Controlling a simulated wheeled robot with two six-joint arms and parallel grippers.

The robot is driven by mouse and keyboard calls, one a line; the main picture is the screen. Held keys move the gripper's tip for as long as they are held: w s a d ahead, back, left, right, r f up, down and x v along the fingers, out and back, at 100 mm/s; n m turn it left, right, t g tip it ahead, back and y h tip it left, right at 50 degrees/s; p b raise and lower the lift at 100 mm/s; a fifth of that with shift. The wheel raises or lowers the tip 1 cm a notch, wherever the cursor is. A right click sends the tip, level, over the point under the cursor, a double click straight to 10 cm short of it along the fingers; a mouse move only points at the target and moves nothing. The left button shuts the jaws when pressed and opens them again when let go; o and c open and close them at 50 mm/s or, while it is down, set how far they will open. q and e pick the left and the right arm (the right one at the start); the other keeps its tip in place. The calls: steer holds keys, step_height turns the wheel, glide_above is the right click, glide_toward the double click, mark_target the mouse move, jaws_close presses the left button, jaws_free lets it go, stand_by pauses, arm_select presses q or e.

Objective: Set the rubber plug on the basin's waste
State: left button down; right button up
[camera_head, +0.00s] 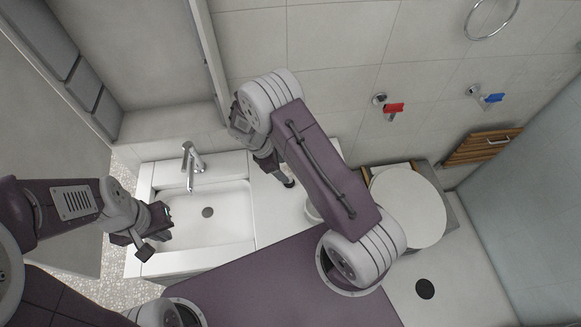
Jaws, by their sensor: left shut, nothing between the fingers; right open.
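The white basin (230,232) is set in a white counter at the left of the head view. A dark round disc (208,212) lies at the waste in its floor; I cannot tell whether this is the bare waste or the rubber plug on it. I cannot make out a separate plug elsewhere. My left gripper (150,238) is shut and empty over the basin's left rim, apart from the disc. My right gripper (278,172) is open above the counter right of the basin, partly hidden by its own arm.
A chrome tap (191,160) stands at the basin's back edge. A white container (312,213) is partly hidden beside my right arm. A round white lid (408,205) is at the right, with a dark floor drain (425,289) in front. Red (394,108) and blue (493,98) wall handles are behind.

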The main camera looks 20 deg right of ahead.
mark_target(291, 179)
steer(key=x, duration=0.1)
steer(key=p+x, duration=0.1)
steer(key=x, duration=0.1)
steer(key=shift+s+f, duration=0.25)
steer(key=shift+f, duration=0.1)
steer(key=p+x, duration=0.2)
steer(key=x, duration=0.1)
steer(key=shift+w+f, duration=0.1)
steer(key=shift+f, duration=0.65)
arm_select(q)
steer(key=r, duration=0.2)
steer(key=s+r, duration=0.1)
steer(key=shift+s+a+r, duration=0.1)
steer(key=shift+a+r, duration=0.1)
steer(key=shift+a, duration=0.2)
arm_select(e)
steer(key=shift+d, duration=0.1)
